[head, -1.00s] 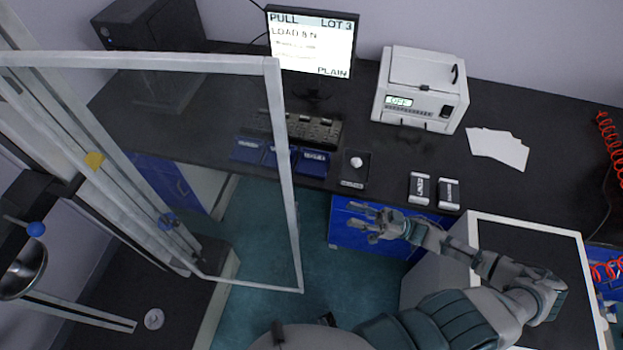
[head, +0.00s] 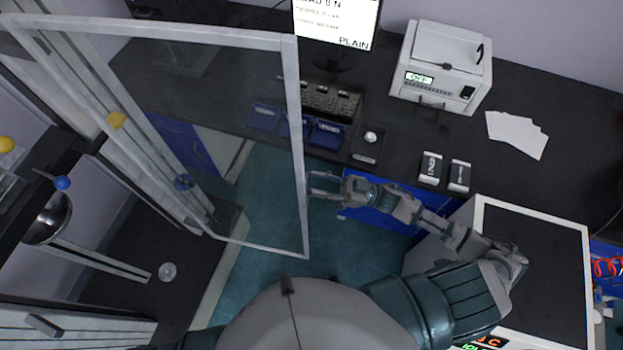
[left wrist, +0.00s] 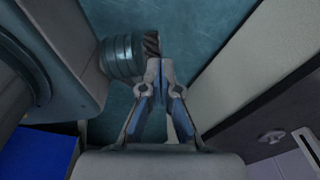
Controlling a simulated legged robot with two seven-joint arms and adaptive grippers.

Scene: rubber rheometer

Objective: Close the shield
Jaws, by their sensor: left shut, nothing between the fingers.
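The shield is a clear panel in a pale frame (head: 301,150). It stands swung open on the left of the head view, reaching out over the floor in front of the tall machine frame (head: 100,125). My right gripper (head: 313,187) is just right of the shield's free upright edge, with its fingers spread and nothing between them. Whether a finger touches the frame I cannot tell. My left gripper (left wrist: 161,68) shows only in the left wrist view, shut and empty, pointing over the teal floor.
The dark bench (head: 400,130) holds blue bins (head: 327,133), a small tray (head: 370,145), a white instrument (head: 440,65), two labelled blocks (head: 430,168) and white cards (head: 517,133). A white cabinet (head: 530,235) with a dark top stands at right. Teal floor is open below the shield.

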